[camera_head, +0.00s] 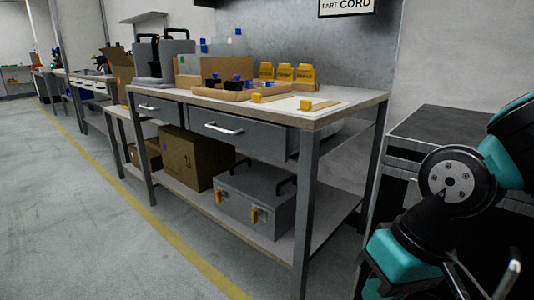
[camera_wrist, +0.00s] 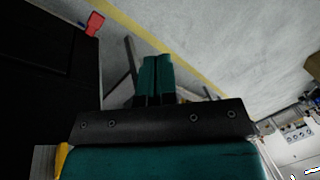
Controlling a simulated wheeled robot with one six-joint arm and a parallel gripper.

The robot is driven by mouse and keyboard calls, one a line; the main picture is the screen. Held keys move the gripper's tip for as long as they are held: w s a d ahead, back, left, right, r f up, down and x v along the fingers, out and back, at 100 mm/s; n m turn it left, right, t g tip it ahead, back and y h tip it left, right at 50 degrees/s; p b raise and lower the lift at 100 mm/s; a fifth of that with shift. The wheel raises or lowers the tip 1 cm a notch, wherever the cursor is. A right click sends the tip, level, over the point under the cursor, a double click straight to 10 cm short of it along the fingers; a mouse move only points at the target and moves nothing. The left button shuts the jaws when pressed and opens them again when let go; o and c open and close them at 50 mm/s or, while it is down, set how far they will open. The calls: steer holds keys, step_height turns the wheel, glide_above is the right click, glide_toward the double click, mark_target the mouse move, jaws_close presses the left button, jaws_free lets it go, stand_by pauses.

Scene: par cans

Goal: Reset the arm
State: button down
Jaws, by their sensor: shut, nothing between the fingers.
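My gripper (camera_wrist: 156,72) shows in the wrist view, pointing over the grey floor. Its two teal fingers are together, with nothing between them. In the head view, my teal and black arm is folded at the right edge, beside the workbench and in front of a dark cabinet. The gripper's fingertips cannot be made out in the head view.
A workbench (camera_head: 366,97) with drawers holds yellow containers (camera_head: 285,72), a wooden tray (camera_head: 225,92) and bottles. A grey toolbox (camera_head: 255,198) and a cardboard box (camera_head: 190,155) are on its lower shelf. A dark cabinet (camera_head: 440,125) stands right. The floor (camera_head: 90,220) at left is clear.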

steer(key=s+r+n+p, duration=0.2)
steer(key=s+r+n, duration=0.25)
steer(key=r, duration=0.25)
step_height(320, 180, up, 36)
steer(key=p, duration=3.6)
steer(key=shift+s+d+m+y+p, duration=0.2)
steer(key=shift+s+m+y+p, duration=0.05)
steer(key=shift+m+y+p, duration=0.2)
